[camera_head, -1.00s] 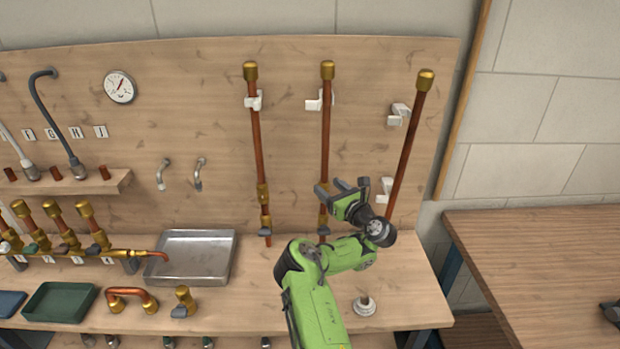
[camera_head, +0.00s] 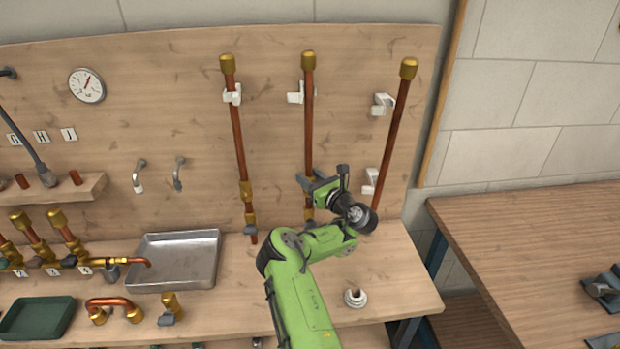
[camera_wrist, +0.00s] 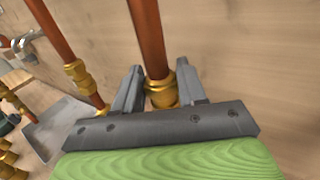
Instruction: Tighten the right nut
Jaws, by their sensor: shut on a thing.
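My gripper (camera_head: 320,184) is at the lower part of the middle copper pipe (camera_head: 308,120). In the wrist view, my gripper (camera_wrist: 159,84) has its grey fingers on either side of a brass nut (camera_wrist: 161,93) on that pipe and is shut on it. The nut's lower part is hidden behind the gripper body. This is the right one of the two pipes with brass nuts in view. The left pipe (camera_head: 238,130) has a similar brass nut (camera_head: 246,191), which also shows in the wrist view (camera_wrist: 78,74).
A third copper pipe (camera_head: 393,140) leans at the right beside white clips (camera_head: 383,103). A metal tray (camera_head: 203,288) and a green tray (camera_head: 8,335) lie on the bench to the left. A small white flange (camera_head: 355,298) stands on the bench at right.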

